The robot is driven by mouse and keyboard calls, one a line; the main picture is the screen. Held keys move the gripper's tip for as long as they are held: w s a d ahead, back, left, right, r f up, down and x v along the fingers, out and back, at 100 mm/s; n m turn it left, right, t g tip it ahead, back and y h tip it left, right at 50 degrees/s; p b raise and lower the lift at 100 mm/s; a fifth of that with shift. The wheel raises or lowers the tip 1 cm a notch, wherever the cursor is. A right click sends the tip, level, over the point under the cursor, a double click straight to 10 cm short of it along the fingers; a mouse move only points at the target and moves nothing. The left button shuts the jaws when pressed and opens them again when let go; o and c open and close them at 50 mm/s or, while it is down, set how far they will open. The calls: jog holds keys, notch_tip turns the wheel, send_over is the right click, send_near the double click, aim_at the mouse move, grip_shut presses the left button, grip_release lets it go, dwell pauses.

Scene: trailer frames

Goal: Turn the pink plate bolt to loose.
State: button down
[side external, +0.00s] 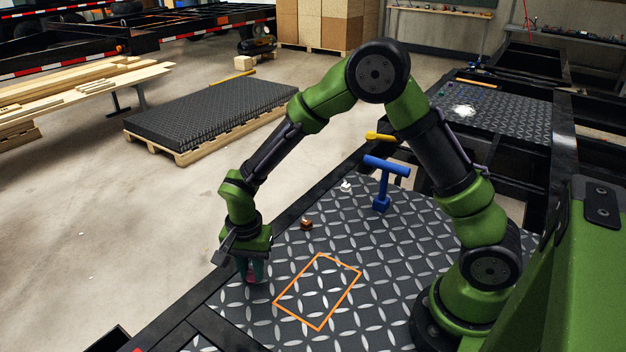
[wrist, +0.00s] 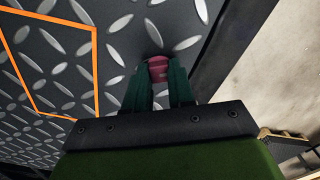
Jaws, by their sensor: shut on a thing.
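The pink plate bolt (wrist: 158,70) shows in the wrist view between the tips of my gripper's two dark green fingers. My gripper (wrist: 159,84) is shut on it. In the side view my gripper (side external: 252,272) points down at the left edge of the diamond plate (side external: 330,232), and only a little of the pink bolt (side external: 251,279) shows between the fingers. The lower part of the bolt is hidden, and I cannot tell how far it is turned.
An orange outlined rectangle (side external: 296,277) lies on the plate right of my gripper. A small brown block (side external: 306,224) and a small white piece (side external: 346,186) lie farther back. A blue T-handled tool (side external: 384,182) stands upright near my arm. The plate's middle is clear.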

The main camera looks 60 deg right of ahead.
jog(key=n, duration=0.4)
jog(key=shift+n, duration=0.4)
jog(key=n, duration=0.3)
jog(key=shift+n, duration=0.3)
jog(key=n, duration=0.4)
jog(key=shift+n, duration=0.3)
jog(key=n, duration=0.3)
jog(key=shift+n, duration=0.3)
jog(key=n, duration=1.3)
jog(key=c, duration=1)
grip_release()
